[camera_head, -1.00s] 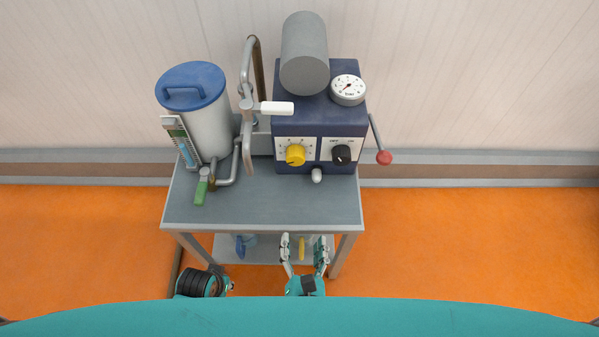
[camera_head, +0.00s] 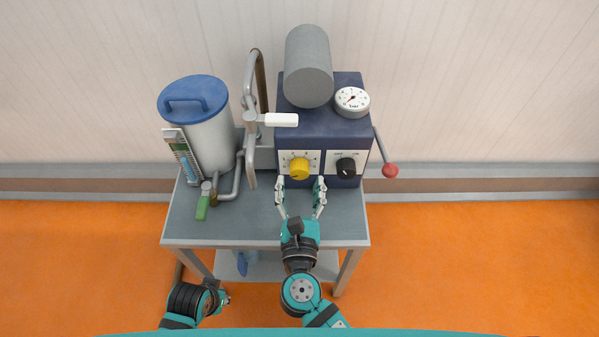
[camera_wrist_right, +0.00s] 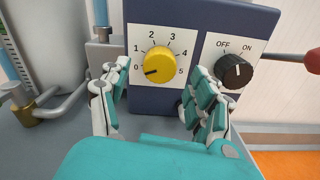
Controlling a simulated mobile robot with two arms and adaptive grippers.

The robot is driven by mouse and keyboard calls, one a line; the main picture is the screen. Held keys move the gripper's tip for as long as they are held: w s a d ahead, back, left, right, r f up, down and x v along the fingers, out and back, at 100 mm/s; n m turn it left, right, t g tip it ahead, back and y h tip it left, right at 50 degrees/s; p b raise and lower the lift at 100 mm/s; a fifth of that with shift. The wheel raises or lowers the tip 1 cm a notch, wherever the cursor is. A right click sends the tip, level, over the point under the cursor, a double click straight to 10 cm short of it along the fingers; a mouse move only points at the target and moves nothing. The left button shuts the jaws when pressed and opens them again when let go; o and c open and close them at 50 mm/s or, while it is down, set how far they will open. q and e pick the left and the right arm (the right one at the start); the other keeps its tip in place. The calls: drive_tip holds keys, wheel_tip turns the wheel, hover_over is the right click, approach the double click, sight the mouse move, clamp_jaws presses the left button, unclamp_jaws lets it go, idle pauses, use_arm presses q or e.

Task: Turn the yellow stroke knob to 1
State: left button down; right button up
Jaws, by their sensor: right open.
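The yellow stroke knob (camera_head: 299,169) sits on a white dial plate on the front of the blue box. The right wrist view shows the knob (camera_wrist_right: 160,62) with a scale from 0 to 5, its dark mark pointing left and slightly down, towards 0. My right gripper (camera_head: 300,185) is open and empty above the table top, its fingers spread to the left and right in front of the knob, apparently not touching it. My left gripper (camera_head: 222,298) is low at the table's front left; its fingers are too small to read.
A black OFF/ON knob (camera_head: 346,168) is right of the yellow one. A red-ended lever (camera_head: 389,170) sticks out at the box's right. A blue-lidded tank (camera_head: 205,130), pipes and a white-handled valve (camera_head: 280,120) stand left. The table's (camera_head: 240,228) front is clear.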

sight(299, 175)
drive_tip(key=w, duration=0.3)
drive_tip(key=shift+w, duration=0.3)
drive_tip(key=c, duration=1.1)
drive_tip(key=shift+c, duration=0.4)
drive_tip(key=shift+m, duration=0.3)
